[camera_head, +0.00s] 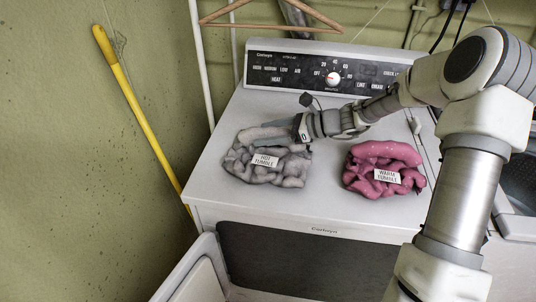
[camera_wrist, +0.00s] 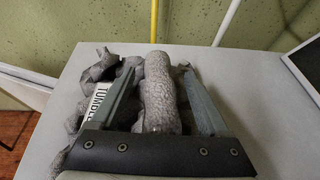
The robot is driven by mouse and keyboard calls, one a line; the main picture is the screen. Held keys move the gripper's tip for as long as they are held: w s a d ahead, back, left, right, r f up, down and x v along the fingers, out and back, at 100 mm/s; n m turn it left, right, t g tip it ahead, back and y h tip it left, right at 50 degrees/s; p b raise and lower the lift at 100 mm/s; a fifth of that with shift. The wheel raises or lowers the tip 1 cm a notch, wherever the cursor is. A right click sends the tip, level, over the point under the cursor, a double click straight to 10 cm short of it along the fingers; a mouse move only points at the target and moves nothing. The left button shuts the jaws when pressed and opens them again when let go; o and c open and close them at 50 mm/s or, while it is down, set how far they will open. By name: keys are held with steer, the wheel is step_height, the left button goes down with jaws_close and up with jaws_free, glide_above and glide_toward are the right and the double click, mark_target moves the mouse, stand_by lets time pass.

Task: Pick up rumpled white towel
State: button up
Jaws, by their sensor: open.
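The rumpled white towel (camera_head: 268,166) looks greyish and lies in a folded heap on the left of the dryer top. It carries a small "HOT TUMBLE" label. My gripper (camera_head: 262,137) reaches in from the right, at the back part of the towel. In the wrist view the gripper (camera_wrist: 158,72) is open, with one finger on each side of a thick upright-looking fold of the towel (camera_wrist: 159,95). More folds and the label show left of the left finger. Whether the fingers touch the cloth I cannot tell.
The white dryer (camera_head: 325,215) bears the towel. A pink rumpled cloth (camera_head: 383,166) labelled "WARM TUMBLE" lies to the right. The control panel (camera_head: 325,75) rises behind. A yellow pole (camera_head: 135,105) leans at the left wall. Bare dryer top lies between the two cloths.

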steer(key=shift+a, duration=0.1)
jaws_close()
stand_by(0.3)
stand_by(1.1)
